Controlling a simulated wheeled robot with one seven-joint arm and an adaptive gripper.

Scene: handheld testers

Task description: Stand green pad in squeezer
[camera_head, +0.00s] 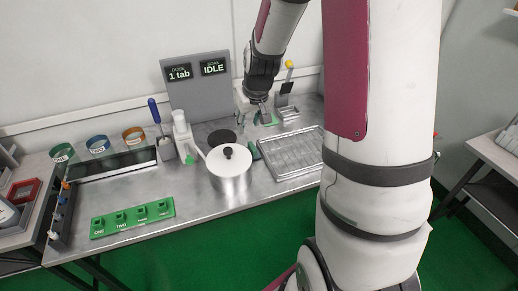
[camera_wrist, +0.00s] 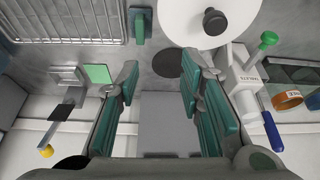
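A light green pad (camera_wrist: 98,73) lies flat beside a grey metal device with a yellow-knobbed lever (camera_wrist: 46,150), which looks like the squeezer. In the head view the squeezer (camera_head: 286,102) stands near the back wall, right of my gripper (camera_head: 265,116). A bit of green (camera_head: 273,121) shows by my fingertips there, probably the pad, partly hidden. In the wrist view my gripper (camera_wrist: 160,85) is open, with teal finger pads and nothing between them. The pad is just outside the left finger. I cannot tell the gripper's height above the table.
A wire rack tray (camera_head: 292,153) and a white-lidded pot (camera_head: 229,170) stand in front of my gripper. A dark green object (camera_head: 254,150) is between them. A tablet dispenser (camera_head: 184,135) and a grey display panel (camera_head: 198,85) are to the left. A green numbered block (camera_head: 132,218) lies front left.

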